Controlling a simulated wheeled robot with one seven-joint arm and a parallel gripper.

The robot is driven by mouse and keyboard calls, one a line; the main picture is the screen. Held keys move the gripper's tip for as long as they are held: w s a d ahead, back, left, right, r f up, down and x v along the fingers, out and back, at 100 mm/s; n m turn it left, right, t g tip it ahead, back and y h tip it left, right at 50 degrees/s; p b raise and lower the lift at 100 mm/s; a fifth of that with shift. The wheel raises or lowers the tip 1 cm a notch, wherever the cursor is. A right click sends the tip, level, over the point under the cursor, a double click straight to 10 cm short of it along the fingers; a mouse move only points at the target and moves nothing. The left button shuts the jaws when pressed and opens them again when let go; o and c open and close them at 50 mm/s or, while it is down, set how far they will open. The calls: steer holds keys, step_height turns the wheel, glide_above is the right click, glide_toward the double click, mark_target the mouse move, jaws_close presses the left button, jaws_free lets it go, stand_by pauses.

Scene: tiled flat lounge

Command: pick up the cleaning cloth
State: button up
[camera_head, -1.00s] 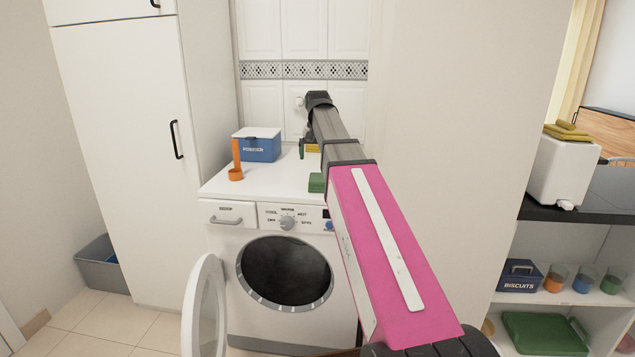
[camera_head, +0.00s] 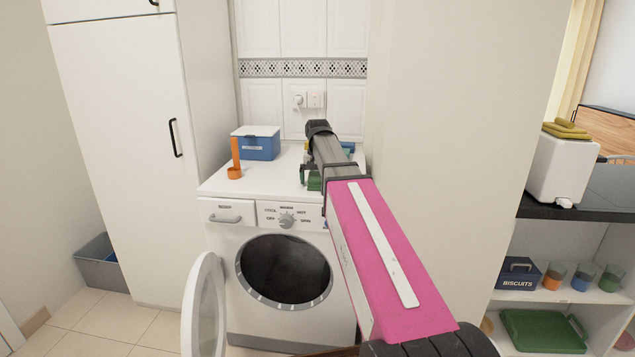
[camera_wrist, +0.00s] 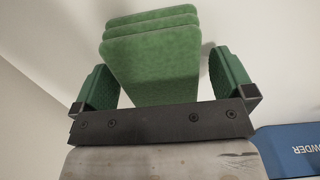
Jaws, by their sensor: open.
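The cleaning cloth is a green folded stack of several layers. In the head view the cloth (camera_head: 314,184) lies on the right part of the washing machine's top (camera_head: 262,190), partly hidden by my gripper and arm. In the wrist view the cloth (camera_wrist: 152,60) shows between my two green-padded fingers. My gripper (camera_wrist: 163,78) is open, with one finger on each side of the cloth and a visible gap on both sides. In the head view my gripper (camera_head: 309,176) is low over the machine top, at the cloth, and mostly covered by my arm.
A blue box with a white lid (camera_head: 256,145) and an orange upright holder (camera_head: 235,172) stand left on the machine top. The machine's round door (camera_head: 204,305) hangs open. A wall (camera_head: 450,150) is close on the right. The wrist view shows a blue labelled box (camera_wrist: 290,150).

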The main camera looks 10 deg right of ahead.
steer(key=c, duration=0.9)
steer(key=shift+r, duration=0.1)
steer(key=shift+c, duration=0.2)
